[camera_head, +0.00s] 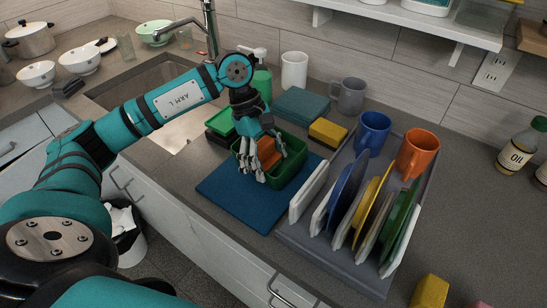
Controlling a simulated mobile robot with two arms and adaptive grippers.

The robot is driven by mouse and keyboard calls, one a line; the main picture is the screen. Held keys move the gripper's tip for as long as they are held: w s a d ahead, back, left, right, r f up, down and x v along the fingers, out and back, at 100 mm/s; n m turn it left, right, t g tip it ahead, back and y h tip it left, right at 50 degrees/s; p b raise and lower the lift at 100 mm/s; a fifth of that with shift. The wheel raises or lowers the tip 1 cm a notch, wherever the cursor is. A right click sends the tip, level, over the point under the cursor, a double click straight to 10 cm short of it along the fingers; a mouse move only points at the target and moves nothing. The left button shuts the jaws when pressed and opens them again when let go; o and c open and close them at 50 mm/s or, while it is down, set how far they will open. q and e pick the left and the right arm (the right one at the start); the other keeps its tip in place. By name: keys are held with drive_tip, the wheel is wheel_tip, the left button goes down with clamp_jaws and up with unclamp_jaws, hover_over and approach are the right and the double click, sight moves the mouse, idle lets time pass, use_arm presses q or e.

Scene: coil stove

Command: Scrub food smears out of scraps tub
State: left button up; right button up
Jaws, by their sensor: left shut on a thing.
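The scraps tub (296,165) is a green open box on a dark blue mat (231,203) in the middle of the counter. My left gripper (262,168) points down into the tub. It is shut on an orange sponge (267,149), held inside the tub near its left side. The fingers and sponge hide much of the tub's floor, so I cannot make out smears there. My right gripper is not in view.
A dish rack (317,246) with upright plates stands right of the tub, with blue and orange mugs behind. A yellow sponge (327,132), folded teal cloths (302,103) and a soap bottle (262,82) are behind it. The sink (186,130) is left.

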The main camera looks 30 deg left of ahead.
use_arm(q)
drive_tip(key=shift+s+a+f, duration=0.15)
drive_tip(key=shift+s+f, duration=0.15)
drive_tip(key=shift+s, duration=0.35)
drive_tip(key=shift+c, duration=0.2)
drive_tip(key=shift+w+r+b, duration=0.35)
drive_tip(key=shift+w, duration=0.55)
drive_tip(key=shift+w+d, duration=0.2)
drive_tip(key=shift+w, duration=0.7)
drive_tip(key=shift+s+a+r+b, duration=0.1)
drive_tip(key=shift+s+b, duration=0.3)
drive_tip(key=shift+s, duration=0.3)
drive_tip(key=shift+s+a+r+b, duration=0.1)
drive_tip(key=shift+s+b, duration=0.25)
drive_tip(key=shift+s, duration=0.3)
drive_tip(key=shift+s+r, duration=0.1)
drive_tip(key=shift+s, duration=0.35)
